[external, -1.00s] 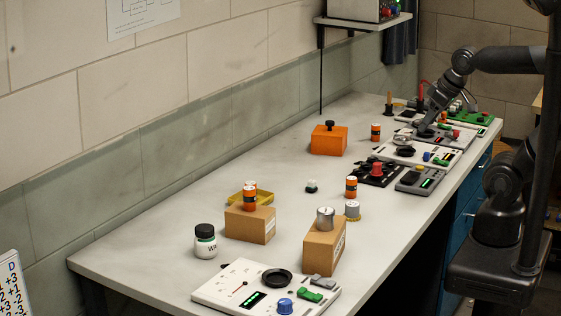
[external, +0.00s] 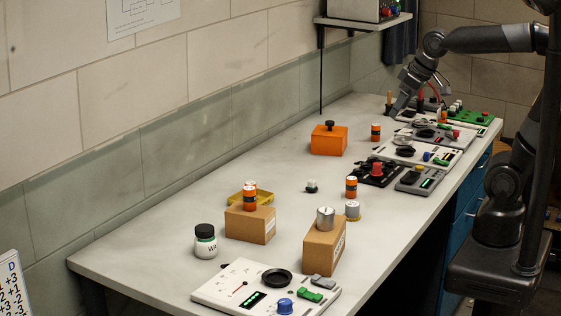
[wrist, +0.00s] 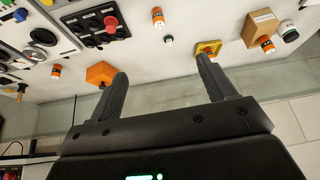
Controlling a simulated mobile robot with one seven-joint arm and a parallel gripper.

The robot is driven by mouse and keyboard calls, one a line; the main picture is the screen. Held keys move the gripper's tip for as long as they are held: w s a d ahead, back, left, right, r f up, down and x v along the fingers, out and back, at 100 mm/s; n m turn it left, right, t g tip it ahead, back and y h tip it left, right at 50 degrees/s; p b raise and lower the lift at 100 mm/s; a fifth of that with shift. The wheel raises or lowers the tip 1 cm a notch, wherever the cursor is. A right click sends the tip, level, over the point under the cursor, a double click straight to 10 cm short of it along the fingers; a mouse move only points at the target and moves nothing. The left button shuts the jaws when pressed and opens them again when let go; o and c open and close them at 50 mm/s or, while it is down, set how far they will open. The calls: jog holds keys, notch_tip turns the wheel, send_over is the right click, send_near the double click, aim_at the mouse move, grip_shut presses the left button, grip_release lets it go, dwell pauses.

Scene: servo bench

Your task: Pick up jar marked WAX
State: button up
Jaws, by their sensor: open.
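The jar (external: 206,241) stands upright on the bench at the front left in the external view. It is white with a black lid and a green band, and its dark lettering shows only as "W" and part of another letter. In the wrist view the jar (wrist: 289,33) is at the upper right, beyond the cardboard box. My gripper (external: 397,110) is over the far end of the bench, far from the jar. In the wrist view my gripper (wrist: 161,70) has its two fingers wide apart with nothing between them.
A cardboard box (external: 250,226) bearing an orange-black cylinder stands right of the jar. A white panel (external: 230,287) with a dial lies in front. Another box (external: 322,246) bears a metal cylinder. An orange block (external: 328,142) sits near the wall.

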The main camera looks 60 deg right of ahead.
jog(key=w+a+r+n, duration=0.1)
jog(key=w+a+r, duration=0.1)
jog(key=w+a, duration=0.8)
jog(key=n+g+y, duration=0.1)
jog(key=n, duration=0.2)
send_over(206, 227)
jog(key=s+d, duration=0.1)
jog(key=s, duration=0.2)
notch_tip(206, 227, down, 16)
jog(key=x, duration=1)
jog(key=shift+s, duration=0.2)
jog(key=shift+c, duration=0.6)
jog(key=c, duration=1.1)
